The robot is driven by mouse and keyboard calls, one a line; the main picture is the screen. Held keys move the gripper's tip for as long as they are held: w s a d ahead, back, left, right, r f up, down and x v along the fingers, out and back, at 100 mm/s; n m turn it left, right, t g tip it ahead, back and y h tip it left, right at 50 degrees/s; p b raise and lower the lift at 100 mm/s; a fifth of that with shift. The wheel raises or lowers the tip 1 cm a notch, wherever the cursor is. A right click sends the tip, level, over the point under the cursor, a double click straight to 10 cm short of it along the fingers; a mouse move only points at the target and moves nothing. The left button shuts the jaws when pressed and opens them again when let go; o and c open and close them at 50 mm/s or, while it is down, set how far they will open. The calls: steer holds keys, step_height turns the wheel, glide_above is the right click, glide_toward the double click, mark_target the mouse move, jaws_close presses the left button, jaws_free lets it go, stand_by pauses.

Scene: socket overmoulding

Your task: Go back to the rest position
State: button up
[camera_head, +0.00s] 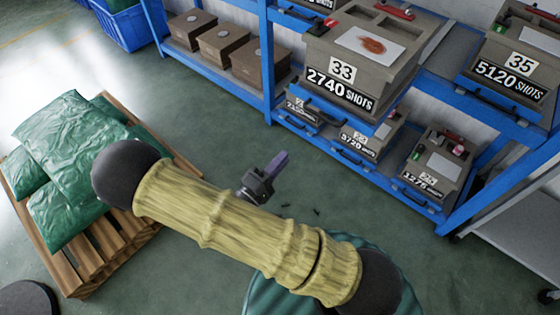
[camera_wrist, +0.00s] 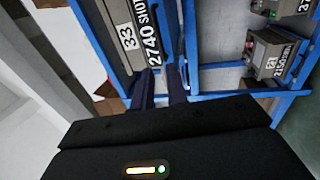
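My gripper (camera_head: 279,160) hangs over the floor in front of the blue rack in the head view, with its dark purple fingers pointing up and right. In the wrist view my gripper (camera_wrist: 160,78) shows two dark fingers with a narrow gap between them and nothing held. Mould 33 (camera_head: 361,61), a grey block marked 2740 SHOTS, sits on the rack's upper level, apart from the fingers. It also shows in the wrist view (camera_wrist: 125,35), beyond the fingertips. My yellow-sleeved arm crosses the lower middle of the head view.
The blue rack (camera_head: 266,60) holds mould 35 (camera_head: 515,65) and several lower moulds. Brown boxes (camera_head: 225,45) sit at its left. A wooden pallet (camera_head: 105,240) with green bags (camera_head: 75,150) stands at left. Small dark bits (camera_head: 317,211) lie on the floor. Floor between pallet and rack is mostly clear.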

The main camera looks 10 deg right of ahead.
steer(key=shift+d, duration=0.1)
steer(key=w+f+m+g+y, duration=0.4)
steer(key=w+y, duration=0.3)
steer(key=s+d+r+m+g+y, duration=0.4)
steer(key=s+d+r+g+y, duration=0.35)
steer(key=s+r, duration=0.4)
step_height(320, 180, up, 18)
steer(key=d+p, duration=0.1)
steer(key=p, duration=1.7)
steer(key=shift+r+t, duration=0.15)
steer(key=shift+t, duration=0.2)
steer(key=shift+w, duration=0.1)
